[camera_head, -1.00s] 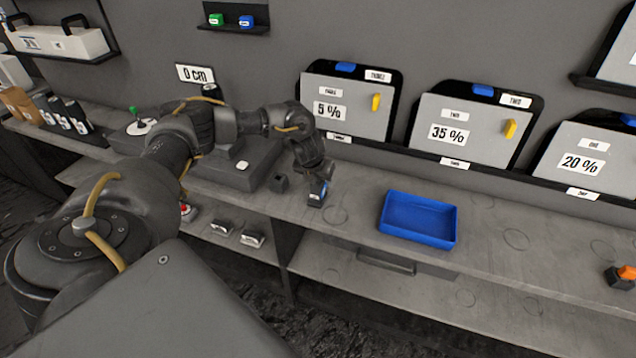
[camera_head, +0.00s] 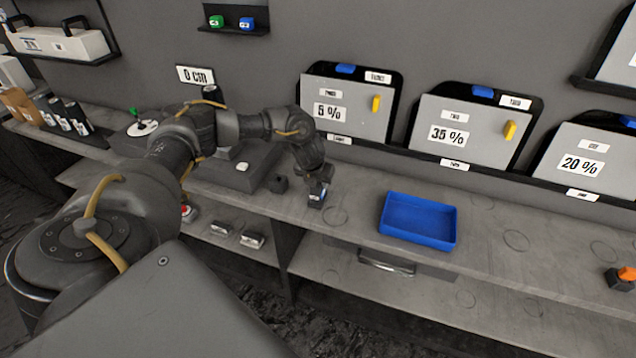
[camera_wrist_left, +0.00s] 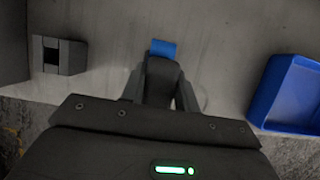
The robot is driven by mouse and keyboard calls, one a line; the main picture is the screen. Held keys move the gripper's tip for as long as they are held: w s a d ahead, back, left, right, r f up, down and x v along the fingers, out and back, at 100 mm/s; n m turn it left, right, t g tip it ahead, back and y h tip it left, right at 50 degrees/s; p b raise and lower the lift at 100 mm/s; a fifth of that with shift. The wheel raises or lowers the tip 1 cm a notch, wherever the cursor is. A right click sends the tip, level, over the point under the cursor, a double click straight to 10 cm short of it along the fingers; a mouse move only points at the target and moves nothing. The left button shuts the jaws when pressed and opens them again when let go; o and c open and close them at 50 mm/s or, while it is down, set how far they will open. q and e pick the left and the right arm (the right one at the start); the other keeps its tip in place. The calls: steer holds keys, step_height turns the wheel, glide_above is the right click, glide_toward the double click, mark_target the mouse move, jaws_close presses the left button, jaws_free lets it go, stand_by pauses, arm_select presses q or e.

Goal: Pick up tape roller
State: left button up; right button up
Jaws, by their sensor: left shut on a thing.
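The tape roller appears to be the small dark thing with a blue end (camera_wrist_left: 163,48) in the left wrist view. In the head view it is a small dark piece (camera_head: 317,198) with a pale and blue face, at the bench's front edge, left of the blue tray. My left gripper (camera_head: 318,184) points down over it and is shut on it. In the left wrist view the fingers (camera_wrist_left: 160,88) stand on both sides of its dark body. Its lower part is hidden, so I cannot tell whether it touches the bench. My right gripper is not in view.
A blue tray (camera_head: 418,222) stands on the bench to the right. A small dark block (camera_head: 277,183) sits close left of the gripper. A dark box-like stand (camera_head: 235,175) is behind my arm. Tint panels lean along the wall. The bench right of the tray is mostly clear.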

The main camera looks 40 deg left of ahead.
arm_select(q)
steer(key=shift+r+b, duration=0.35)
steer(key=shift+r, duration=0.1)
steer(key=s+a+r+b, duration=0.1)
steer(key=s+a+r, duration=0.4)
steer(key=s+r, duration=0.7)
steer(key=shift+s, duration=0.55)
